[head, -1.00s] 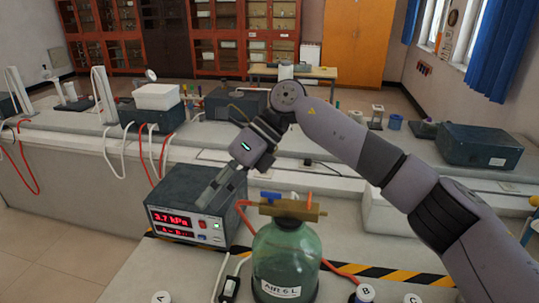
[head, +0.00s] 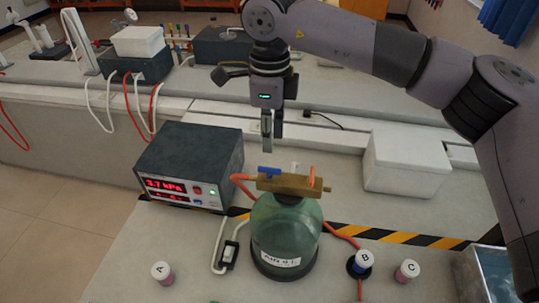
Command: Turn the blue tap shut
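The blue tap (head: 268,173) is a small lever on a brass block (head: 292,184). The block sits on top of a green glass bottle (head: 286,236) with a white label. My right gripper (head: 272,138) points straight down, above and just behind the tap, and touches nothing. Its two fingers look apart, one nearer the camera than the other, with nothing between them. My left gripper is not in view.
A pressure meter box (head: 190,165) with red digits stands left of the bottle. A white lidded box (head: 406,163) stands behind right. An orange hose joins the brass block.

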